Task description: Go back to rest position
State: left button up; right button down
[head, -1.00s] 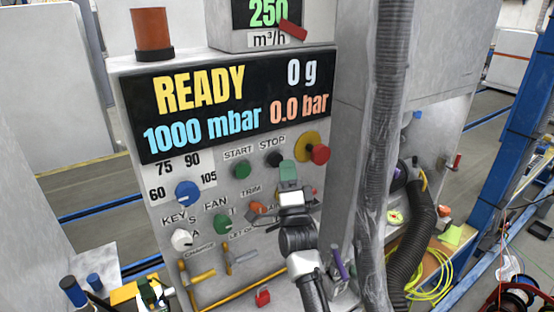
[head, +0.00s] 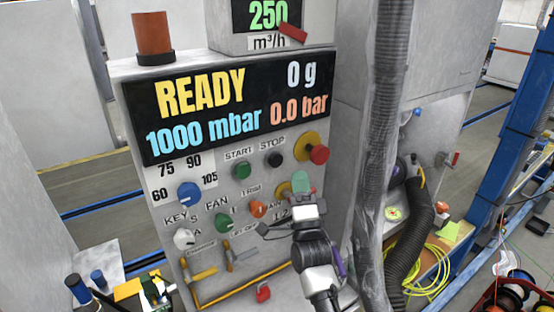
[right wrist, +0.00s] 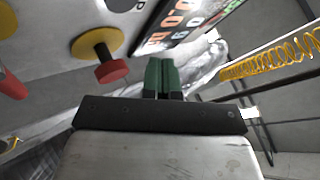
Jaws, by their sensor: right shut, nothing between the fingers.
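My right gripper (head: 301,181) is in front of the lower right part of the control panel (head: 215,262). Its green fingers point up toward the panel. They also show in the right wrist view (right wrist: 161,77), pressed together with nothing between them. In that view they are apart from the red button on its yellow base (right wrist: 112,71), which lies to their left. My left gripper is in neither view.
The panel carries a green START button (head: 242,170), a black STOP button (head: 274,159), a red emergency button (head: 319,154) and several knobs. A grey hose (head: 384,130) hangs close on the right of my arm. A yellow coiled cable (head: 428,283) lies at lower right.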

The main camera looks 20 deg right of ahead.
dwell(0.7)
jog(key=s+a+f+n+g+y, duration=0.35)
jog(key=f+n+g, duration=0.2)
jog(key=f, duration=0.25)
jog(key=s+a+f+n+g+y, duration=0.2)
jog(key=s+f+n+g+y, duration=0.1)
jog(key=s+f+n+g, duration=0.3)
jog(key=s+a+f+n+g, duration=0.1)
jog(key=s+f+n+g, duration=0.4)
jog(key=s, duration=0.6)
jog(key=s+a+f+n+g, duration=0.2)
jog(key=s+f+n+g, duration=0.3)
jog(key=s, duration=0.6)
notch_tip(320, 180, down, 27)
jog(key=g+b, duration=0.1)
jog(key=g, duration=0.1)
jog(key=s+d+f+b, duration=0.1)
jog(key=s+d+f, duration=0.2)
jog(key=s+f, duration=1.3)
jog(key=shift+s+f+g, duration=0.15)
jog(key=shift+s+g, duration=0.25)
jog(key=shift+g, duration=0.05)
